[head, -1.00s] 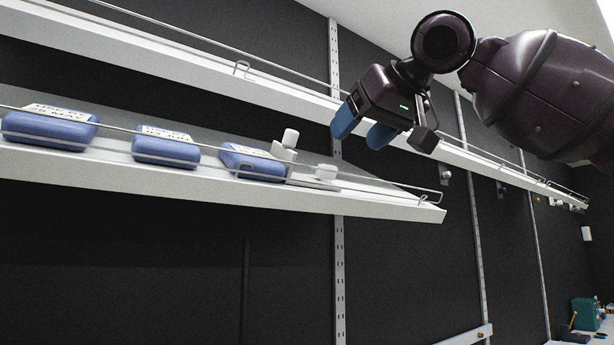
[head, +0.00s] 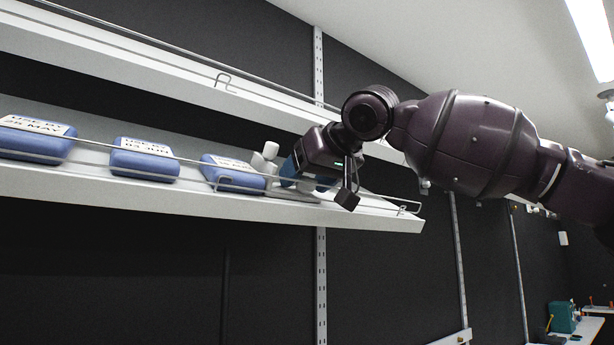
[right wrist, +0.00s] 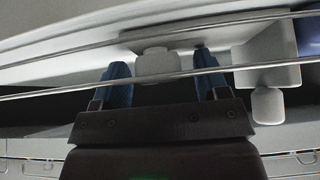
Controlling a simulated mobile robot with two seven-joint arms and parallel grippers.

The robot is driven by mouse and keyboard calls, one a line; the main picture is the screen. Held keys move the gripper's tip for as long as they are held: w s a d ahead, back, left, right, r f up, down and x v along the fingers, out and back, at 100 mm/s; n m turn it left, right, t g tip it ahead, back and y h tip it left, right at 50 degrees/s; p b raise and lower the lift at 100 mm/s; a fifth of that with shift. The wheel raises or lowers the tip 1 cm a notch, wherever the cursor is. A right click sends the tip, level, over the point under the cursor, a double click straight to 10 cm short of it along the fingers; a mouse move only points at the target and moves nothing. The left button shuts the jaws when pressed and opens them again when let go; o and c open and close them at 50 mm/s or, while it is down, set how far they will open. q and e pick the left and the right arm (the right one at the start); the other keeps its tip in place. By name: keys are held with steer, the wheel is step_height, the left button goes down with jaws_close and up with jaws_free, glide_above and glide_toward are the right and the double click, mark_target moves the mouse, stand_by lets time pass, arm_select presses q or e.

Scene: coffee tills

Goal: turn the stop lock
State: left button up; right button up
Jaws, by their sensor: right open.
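My right gripper (head: 298,176) is at the lower shelf, with its blue fingers beside the white fitting at the end of the row of blue packs. In the right wrist view the open fingers (right wrist: 160,85) stand either side of a small white knob (right wrist: 157,64), with gaps on both sides; this seems to be the stop lock. In the head view the gripper hides that knob. The fitting's taller white block (head: 264,157) shows just left of the fingers; it also shows in the right wrist view (right wrist: 268,68), right of them. My left gripper is out of view.
Several blue labelled packs, such as the nearest one (head: 233,172), lie on the lower shelf (head: 380,214). A thin wire rail (head: 190,160) runs along its front and crosses before the knob in the wrist view. The upper shelf (head: 180,80) hangs close above.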

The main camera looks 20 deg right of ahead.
steer(key=shift+c, duration=0.3)
steer(key=c, duration=0.9)
steer(key=shift+o, duration=0.2)
steer(key=shift+f+m+h, duration=0.1)
steer(key=shift+m+h, duration=0.5)
steer(key=shift+m, duration=0.4)
steer(key=m+h, duration=0.1)
steer(key=m, duration=0.1)
steer(key=shift+m+h, duration=0.3)
steer(key=shift+d+m+t+h, duration=0.1)
steer(key=shift+m+t+h, duration=0.2)
steer(key=shift+m, duration=0.1)
steer(key=o, duration=0.9)
